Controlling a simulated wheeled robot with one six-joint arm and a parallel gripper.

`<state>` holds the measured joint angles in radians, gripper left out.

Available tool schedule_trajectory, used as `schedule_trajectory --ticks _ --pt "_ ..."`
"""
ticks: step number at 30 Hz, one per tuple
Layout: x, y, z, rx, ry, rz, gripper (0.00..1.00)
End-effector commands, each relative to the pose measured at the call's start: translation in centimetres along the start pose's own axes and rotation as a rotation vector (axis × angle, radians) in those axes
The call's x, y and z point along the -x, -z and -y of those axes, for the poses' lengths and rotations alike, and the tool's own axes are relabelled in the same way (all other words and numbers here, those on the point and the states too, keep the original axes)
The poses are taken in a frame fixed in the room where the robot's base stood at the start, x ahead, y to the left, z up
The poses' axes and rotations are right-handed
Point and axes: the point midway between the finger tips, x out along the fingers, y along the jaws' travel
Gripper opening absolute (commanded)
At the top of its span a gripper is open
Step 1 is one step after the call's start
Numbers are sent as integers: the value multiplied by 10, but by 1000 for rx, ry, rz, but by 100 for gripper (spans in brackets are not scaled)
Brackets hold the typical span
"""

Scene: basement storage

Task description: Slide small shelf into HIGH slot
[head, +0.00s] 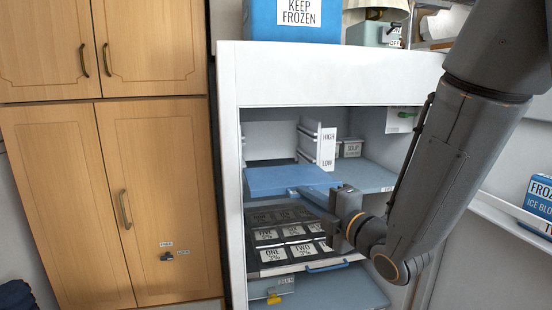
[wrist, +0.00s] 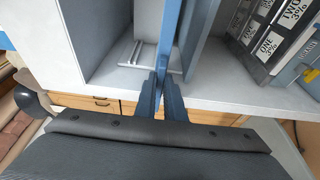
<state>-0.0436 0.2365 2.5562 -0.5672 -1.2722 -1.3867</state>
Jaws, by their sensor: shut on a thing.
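The small blue shelf (head: 290,180) is held roughly level at the left side of the white cabinet's opening. My gripper (head: 328,195) is shut on its front edge, toward the right corner. In the wrist view the shelf (wrist: 172,35) shows nearly edge-on, between the fingers of my gripper (wrist: 165,85). The divider (head: 308,140) with slot rails stands behind the shelf and carries a label (head: 328,148) reading HIGH above LOW. Rails also show in the wrist view (wrist: 130,58). The shelf hides the lower left slot area, so I cannot tell whether its edges touch the rails.
A dark tray (head: 285,235) with several labelled packs sits just below the shelf. The cabinet's left wall (head: 231,180) is close to the shelf. Wooden cupboards (head: 100,200) stand left.

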Motion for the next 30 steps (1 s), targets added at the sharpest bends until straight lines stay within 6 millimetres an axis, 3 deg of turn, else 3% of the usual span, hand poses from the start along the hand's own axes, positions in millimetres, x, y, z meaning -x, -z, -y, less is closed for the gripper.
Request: schedule_trajectory --ticks 30 --pt "9 3 -2 0 -2 -2 0"
